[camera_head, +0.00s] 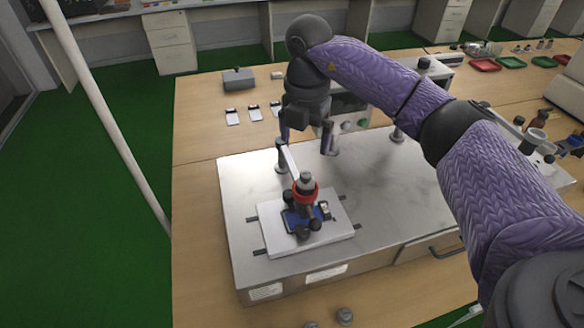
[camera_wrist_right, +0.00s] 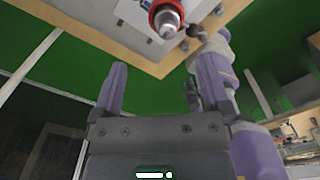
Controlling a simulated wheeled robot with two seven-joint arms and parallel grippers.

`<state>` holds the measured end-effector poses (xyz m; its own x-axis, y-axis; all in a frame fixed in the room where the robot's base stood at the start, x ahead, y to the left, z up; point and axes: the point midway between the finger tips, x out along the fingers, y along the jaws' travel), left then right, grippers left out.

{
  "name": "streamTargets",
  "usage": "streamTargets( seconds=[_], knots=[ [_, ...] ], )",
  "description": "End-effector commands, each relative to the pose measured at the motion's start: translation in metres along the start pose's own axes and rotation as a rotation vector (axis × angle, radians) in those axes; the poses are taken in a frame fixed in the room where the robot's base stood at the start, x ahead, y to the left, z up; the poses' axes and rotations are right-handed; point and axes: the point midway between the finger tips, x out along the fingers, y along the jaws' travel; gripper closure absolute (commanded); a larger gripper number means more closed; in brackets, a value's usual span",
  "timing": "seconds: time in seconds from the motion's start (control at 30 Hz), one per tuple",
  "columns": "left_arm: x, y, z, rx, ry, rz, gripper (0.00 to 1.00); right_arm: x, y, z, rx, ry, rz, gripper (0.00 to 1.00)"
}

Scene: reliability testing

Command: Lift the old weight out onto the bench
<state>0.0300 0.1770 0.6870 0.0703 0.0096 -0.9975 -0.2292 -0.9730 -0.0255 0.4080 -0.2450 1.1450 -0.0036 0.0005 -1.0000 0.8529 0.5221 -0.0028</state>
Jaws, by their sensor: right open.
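A small fixture stands on a white plate (camera_head: 342,222) on the metal top of a test machine (camera_head: 375,195). It has a grey metal cylinder (camera_head: 306,180) with a red ring (camera_head: 303,193) around it, above a blue part (camera_head: 292,220). I cannot tell for sure which piece is the old weight. My right gripper (camera_head: 307,148) is open and empty, behind and above the cylinder and apart from it. In the right wrist view the open fingers (camera_wrist_right: 163,75) show, with the metal cylinder (camera_wrist_right: 167,24) and red ring (camera_wrist_right: 156,14) beyond them.
Small round metal pieces (camera_head: 345,316) lie on the wooden bench (camera_head: 200,240) at the front. A grey box (camera_head: 238,79) and several small cards (camera_head: 232,116) lie at the back left. Bottles (camera_head: 541,118) and trays (camera_head: 484,65) stand at right. The bench left of the machine is clear.

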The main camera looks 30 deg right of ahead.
Motion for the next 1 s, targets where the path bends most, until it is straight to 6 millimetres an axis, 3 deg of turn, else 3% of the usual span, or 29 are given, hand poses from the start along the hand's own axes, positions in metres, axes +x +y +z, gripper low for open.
streamTargets(
  seconds=[0.1, 0.43, 0.53, 0.73, 1.0],
  knots=[
    [0.003, -0.003, 0.004, 0.002, -0.007, -0.005, 0.41, 0.026, -0.001, 0.000, 0.000, 0.002, -0.006, 0.03],
    [0.008, -0.004, 0.012, 0.004, -0.024, -0.006, 0.41, 0.085, -0.003, -0.002, 0.001, 0.002, -0.004, 0.03],
    [0.009, -0.002, 0.011, 0.003, -0.023, -0.004, 0.41, 0.094, -0.003, -0.002, 0.000, 0.000, -0.002, 0.03],
    [0.009, 0.001, 0.009, 0.001, -0.018, 0.002, 0.41, 0.095, -0.003, -0.002, 0.000, 0.000, -0.001, 0.03],
    [0.009, 0.004, 0.006, -0.001, -0.010, 0.007, 0.41, 0.094, -0.003, -0.002, 0.000, 0.000, -0.001, 0.58]
  ],
)
